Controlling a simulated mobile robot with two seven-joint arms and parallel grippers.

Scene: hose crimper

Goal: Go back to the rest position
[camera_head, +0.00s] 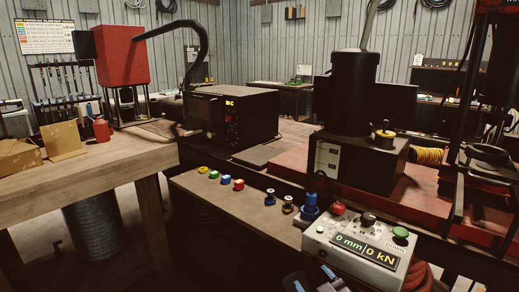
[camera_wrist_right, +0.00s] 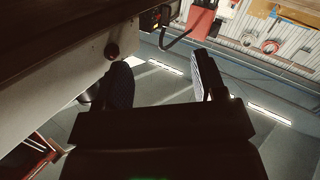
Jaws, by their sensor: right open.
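My right gripper (camera_head: 313,277) shows only by its fingertips at the bottom edge of the head view, in front of the control box. In the right wrist view the same gripper (camera_wrist_right: 164,82) has its two dark fingers spread apart, with nothing between them. My left gripper is in neither view. The control box (camera_head: 350,262) is pale, with a red button, a black knob and a green button on top. Its display reads 0 mm and 0 kN.
A wooden workbench (camera_head: 88,190) stands at the left. A dark bench with several coloured fittings (camera_head: 225,180) runs along the middle. A black machine (camera_head: 357,165) stands on a red base behind the control box.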

